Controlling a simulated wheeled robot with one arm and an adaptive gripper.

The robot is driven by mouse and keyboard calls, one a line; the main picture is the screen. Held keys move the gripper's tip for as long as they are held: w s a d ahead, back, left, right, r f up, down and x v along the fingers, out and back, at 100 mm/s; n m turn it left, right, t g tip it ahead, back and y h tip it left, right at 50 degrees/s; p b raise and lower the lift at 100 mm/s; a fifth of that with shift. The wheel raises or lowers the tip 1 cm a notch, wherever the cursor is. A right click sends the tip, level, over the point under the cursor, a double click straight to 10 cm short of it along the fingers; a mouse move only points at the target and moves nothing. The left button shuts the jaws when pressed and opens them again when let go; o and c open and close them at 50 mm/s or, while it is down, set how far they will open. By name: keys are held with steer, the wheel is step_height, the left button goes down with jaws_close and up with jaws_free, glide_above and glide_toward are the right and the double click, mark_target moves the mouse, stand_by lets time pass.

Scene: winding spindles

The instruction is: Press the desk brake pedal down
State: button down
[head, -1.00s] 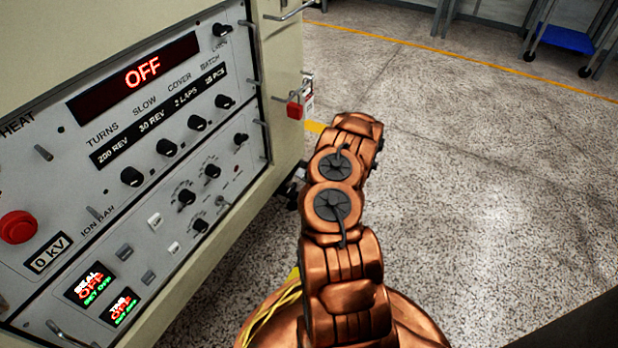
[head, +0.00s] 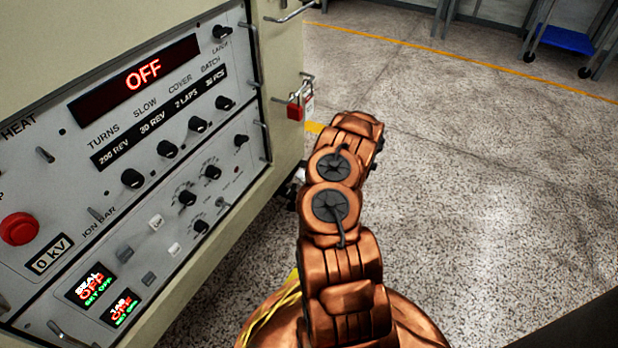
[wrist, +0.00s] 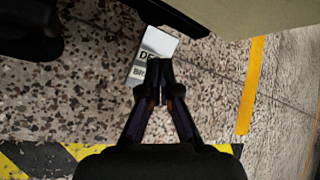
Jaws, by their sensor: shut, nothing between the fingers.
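In the wrist view a pale plate (wrist: 158,44) with dark lettering, partly readable as "DE" and "BR", shows just beyond my fingertips. It looks like the desk brake pedal or its label. My gripper (wrist: 164,78) is shut and empty, its fingertips at the near end of the plate and overlapping it in the picture. I cannot tell whether they touch it or how far down the plate is. In the head view my own copper arm hides the gripper and the pedal area beside the cabinet's lower corner.
The cabinet (head: 283,75) with its control panel stands at left, with handles and a red padlock (head: 295,111) at its edge. Speckled floor (head: 480,180) is open at right. The wrist view shows a yellow floor line (wrist: 250,85) and black-yellow striping (wrist: 30,160).

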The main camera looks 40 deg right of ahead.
steer(key=shift+r+p, duration=0.3)
steer(key=shift+r, duration=0.65)
steer(key=shift+r+p, duration=1.2)
steer(key=shift+r, duration=1.25)
